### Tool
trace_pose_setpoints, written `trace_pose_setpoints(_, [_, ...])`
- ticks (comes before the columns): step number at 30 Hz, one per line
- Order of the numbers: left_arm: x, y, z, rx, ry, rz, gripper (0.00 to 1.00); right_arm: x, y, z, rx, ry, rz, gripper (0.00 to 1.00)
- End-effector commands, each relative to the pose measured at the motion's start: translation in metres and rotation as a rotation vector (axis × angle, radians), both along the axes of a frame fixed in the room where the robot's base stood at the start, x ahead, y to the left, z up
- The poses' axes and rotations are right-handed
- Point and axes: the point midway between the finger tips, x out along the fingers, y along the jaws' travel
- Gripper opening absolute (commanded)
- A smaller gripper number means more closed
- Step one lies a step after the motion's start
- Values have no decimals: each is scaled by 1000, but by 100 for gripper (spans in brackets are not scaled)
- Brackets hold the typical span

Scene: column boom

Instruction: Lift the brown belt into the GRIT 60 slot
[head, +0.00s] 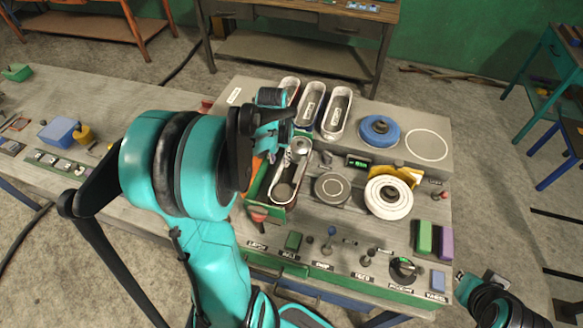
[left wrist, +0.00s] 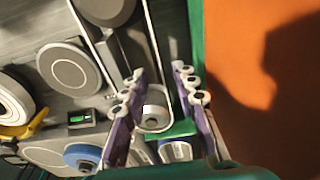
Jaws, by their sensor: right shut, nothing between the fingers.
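A long pale-edged loop (head: 284,190) lies around the rollers of the belt unit in front of my left gripper; its colour is unclear, so I cannot confirm it is the brown belt. The left wrist view shows the loop's rounded end (left wrist: 154,126). My left gripper (head: 274,128) is above the unit's far end, partly hidden by my arm. Its purple fingers (left wrist: 160,88) stand apart, with the loop's end behind the gap; contact cannot be told. Three oval slots (head: 335,112) with white labels stand at the back; the labels are unreadable. My right gripper (head: 475,283) is shut and empty at lower right.
A blue disc (head: 379,130), a grey round plate (head: 332,188) and a white wheel (head: 389,197) with a yellow guard are right of the unit. Knobs and levers line the front. Green (head: 424,236) and purple (head: 446,242) blocks stand at the right edge. An orange panel (left wrist: 270,80) borders the unit.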

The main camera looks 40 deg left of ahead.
Motion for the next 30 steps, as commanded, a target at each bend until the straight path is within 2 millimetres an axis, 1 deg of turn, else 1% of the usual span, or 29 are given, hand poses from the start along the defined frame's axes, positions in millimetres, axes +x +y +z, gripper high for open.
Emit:
trace_pose_setpoints(6, [6,3,-34,0,-1,0,28,0,0,-7,0,0,0,0])
trace_pose_setpoints(9, [8,3,-45,1,-2,0,28,0,0,-9,0,0,0,0])
trace_pose_setpoints(12, [8,3,-49,1,-2,0,28,0,0,-9,0,0,0,0])
trace_pose_setpoints(18, [8,3,-49,1,-2,-1,28,0,0,-9,0,0,0,0])
trace_pose_setpoints(20, [8,3,-49,1,-2,-1,13,0,0,-9,0,0,0,0])
trace_pose_setpoints(21, [8,3,-49,1,-2,-1,2,0,0,-9,0,0,0,0])
trace_pose_setpoints(22, [8,3,-49,1,-2,-1,0,0,0,-9,0,0,0,0])
trace_pose_setpoints(30, [8,3,-49,1,-2,-1,0,0,0,-9,0,0,0,0])
